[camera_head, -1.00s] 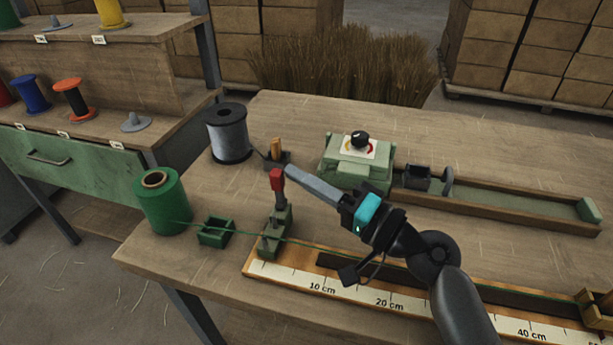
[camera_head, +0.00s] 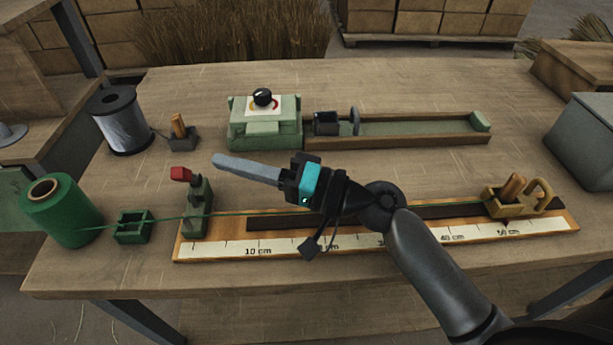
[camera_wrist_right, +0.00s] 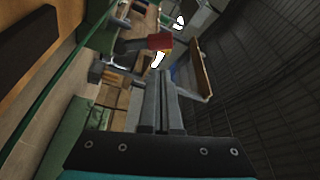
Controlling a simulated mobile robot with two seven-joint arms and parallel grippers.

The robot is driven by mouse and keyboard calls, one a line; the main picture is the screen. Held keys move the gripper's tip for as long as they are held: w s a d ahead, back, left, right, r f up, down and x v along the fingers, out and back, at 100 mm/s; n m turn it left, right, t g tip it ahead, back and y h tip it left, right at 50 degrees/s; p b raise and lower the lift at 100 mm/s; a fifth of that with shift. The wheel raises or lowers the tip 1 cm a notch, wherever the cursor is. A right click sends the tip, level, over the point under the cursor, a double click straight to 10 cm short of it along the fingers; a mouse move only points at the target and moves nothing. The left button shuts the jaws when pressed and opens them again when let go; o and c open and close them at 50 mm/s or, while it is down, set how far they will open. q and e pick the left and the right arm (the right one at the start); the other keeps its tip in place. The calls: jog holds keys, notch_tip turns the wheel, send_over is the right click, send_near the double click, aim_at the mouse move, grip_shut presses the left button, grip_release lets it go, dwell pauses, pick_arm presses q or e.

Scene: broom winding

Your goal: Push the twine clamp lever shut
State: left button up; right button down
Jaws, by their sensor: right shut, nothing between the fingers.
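The twine clamp (camera_head: 197,212) is a green block on the left end of the wooden ruler board. Its lever carries a red knob (camera_head: 181,173) and leans over to the left, with the knob above the block. A green twine (camera_head: 165,218) runs from the spool through the clamp along the board. My right gripper (camera_head: 218,160) is shut and empty. Its fingertips point left, a short way right of the red knob and slightly higher in the picture. In the right wrist view the red knob (camera_wrist_right: 157,41) is just beyond the fingertips; contact is not evident. My left gripper is not in view.
A green twine spool (camera_head: 62,212) and small green guide (camera_head: 133,227) stand left of the clamp. Behind are a grey wire spool (camera_head: 122,122), a wooden-handled holder (camera_head: 181,132) and a green dial box (camera_head: 262,125). A wooden block with handles (camera_head: 516,197) sits at the board's right end.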

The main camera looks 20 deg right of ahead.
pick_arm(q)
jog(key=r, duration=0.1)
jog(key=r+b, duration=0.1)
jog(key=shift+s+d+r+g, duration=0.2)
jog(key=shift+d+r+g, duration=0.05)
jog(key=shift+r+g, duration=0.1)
pick_arm(e)
jog(key=shift+t, duration=0.3)
jog(key=v, duration=0.7)
jog(key=r+v, duration=0.1)
jog(key=v, duration=0.3)
jog(key=shift+w+d, duration=0.3)
jog(key=shift+d, duration=0.1)
